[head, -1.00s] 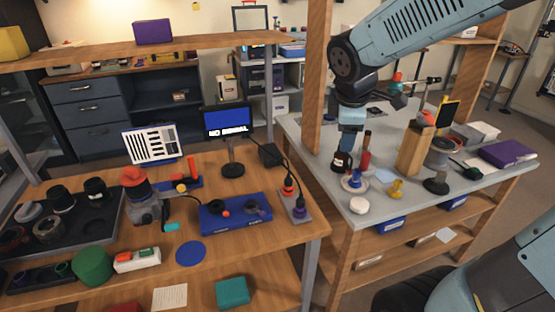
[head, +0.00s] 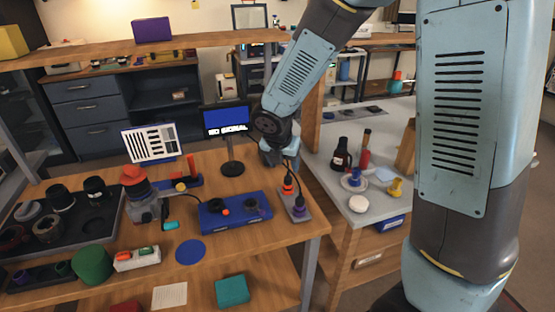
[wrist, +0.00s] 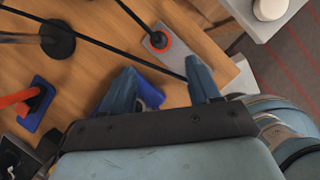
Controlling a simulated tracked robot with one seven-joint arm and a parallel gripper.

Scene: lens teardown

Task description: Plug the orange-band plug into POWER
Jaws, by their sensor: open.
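The orange-band plug (head: 288,186) stands on a small grey plate (head: 304,219) on the wooden table, with a dark cable rising from it. A purple-band plug (head: 298,209) is on the same plate. In the wrist view the orange ring of the plug (wrist: 157,41) shows beyond my fingertips. My gripper (wrist: 162,67) is open, with the plug outside its fingers; a blue shape shows between them. In the head view my gripper is over the table behind the plate, its fingertips unclear. A blue box (head: 222,228) lies left of the plate. No POWER label is readable.
A monitor (head: 226,122) reading NO SIGNAL stands behind the blue box. A camera-like item (head: 146,209) with a red-orange top and a dark parts tray (head: 95,234) are left. Cables run near the plugs. The grey table (head: 325,190) is right, beyond a gap.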

